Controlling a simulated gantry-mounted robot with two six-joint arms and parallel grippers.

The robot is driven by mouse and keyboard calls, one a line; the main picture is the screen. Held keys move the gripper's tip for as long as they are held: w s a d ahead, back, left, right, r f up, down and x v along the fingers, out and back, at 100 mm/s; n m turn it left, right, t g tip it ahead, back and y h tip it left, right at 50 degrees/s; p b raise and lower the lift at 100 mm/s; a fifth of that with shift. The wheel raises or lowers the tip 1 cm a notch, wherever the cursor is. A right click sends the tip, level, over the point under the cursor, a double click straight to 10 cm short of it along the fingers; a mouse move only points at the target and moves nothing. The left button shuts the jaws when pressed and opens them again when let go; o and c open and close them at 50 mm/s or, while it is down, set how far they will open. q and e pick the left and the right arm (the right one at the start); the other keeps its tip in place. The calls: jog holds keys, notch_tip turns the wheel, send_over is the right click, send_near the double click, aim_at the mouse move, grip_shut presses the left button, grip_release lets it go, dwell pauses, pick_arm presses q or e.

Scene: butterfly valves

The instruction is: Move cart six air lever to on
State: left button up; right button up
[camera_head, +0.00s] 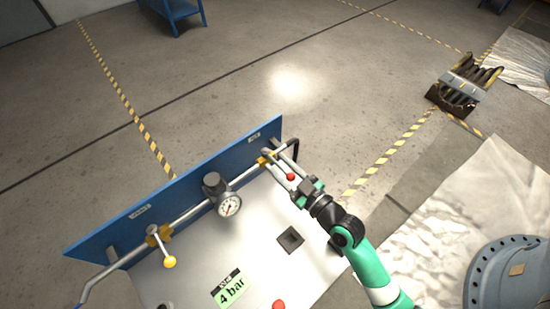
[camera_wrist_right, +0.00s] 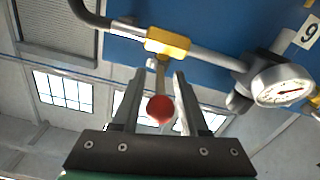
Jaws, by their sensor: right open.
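The cart has a blue back panel (camera_head: 190,190) with a metal pipe along it. At the pipe's right end is a yellow valve (camera_head: 265,160) with a red-knobbed lever (camera_head: 291,177). My right gripper (camera_head: 281,149) is open there, its fingers reaching toward the valve. In the right wrist view the red knob (camera_wrist_right: 160,109) and its lever lie between the two open fingers (camera_wrist_right: 159,74), with the yellow valve body (camera_wrist_right: 168,43) beyond the tips. I cannot tell whether a finger touches the lever. My left gripper is out of view.
A pressure gauge (camera_head: 229,205) sits mid-pipe. A yellow-knobbed lever (camera_head: 169,261) is at the left valve. The light cart top carries a green "4 bar" label (camera_head: 229,291), a dark square (camera_head: 290,239) and another red knob (camera_head: 279,304). Open floor lies behind the panel.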

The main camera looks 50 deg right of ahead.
jog(key=shift+w+d, duration=0.1)
jog(key=shift+w, duration=0.95)
grip_shut()
dwell(0.6)
